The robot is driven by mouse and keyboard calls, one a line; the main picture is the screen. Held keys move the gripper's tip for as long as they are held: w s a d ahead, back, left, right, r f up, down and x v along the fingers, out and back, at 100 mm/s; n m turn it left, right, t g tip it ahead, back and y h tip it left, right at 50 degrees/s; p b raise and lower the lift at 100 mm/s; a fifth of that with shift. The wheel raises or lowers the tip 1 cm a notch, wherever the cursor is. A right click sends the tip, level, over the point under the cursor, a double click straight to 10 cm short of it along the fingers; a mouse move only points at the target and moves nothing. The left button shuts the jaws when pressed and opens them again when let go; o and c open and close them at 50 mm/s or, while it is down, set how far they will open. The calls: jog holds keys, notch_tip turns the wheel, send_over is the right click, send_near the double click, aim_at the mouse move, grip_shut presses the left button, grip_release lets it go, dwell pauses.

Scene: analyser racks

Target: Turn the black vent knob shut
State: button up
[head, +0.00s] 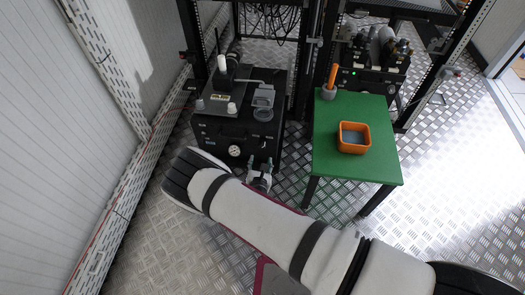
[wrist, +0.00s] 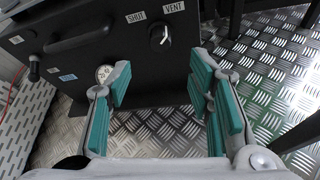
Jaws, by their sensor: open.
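The black vent knob (wrist: 160,35) is on the front panel of a black box, between the labels SHUT (wrist: 136,17) at its upper left and VENT (wrist: 173,8) at its upper right. A pale mark shows on the knob, but its exact direction is hard to tell. My gripper (wrist: 160,76) is open and empty, its teal-padded fingers apart on either side below the knob in the picture, not touching it.
A black bar handle (wrist: 78,38) and a round gauge (wrist: 104,73) are left of the knob. A green table (head: 350,184) with an orange bin (head: 366,147) and an orange-handled tool (head: 331,80) stands to the right. A wall with a perforated rail is left. Metal floor lies open in front.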

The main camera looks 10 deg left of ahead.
aim_at(261, 148)
jog(key=b+x, duration=0.4)
jog(key=x, duration=0.6)
jog(key=shift+w+f, duration=0.1)
jog(key=shift+w, duration=0.15)
jog(key=shift+c, duration=0.4)
grip_shut()
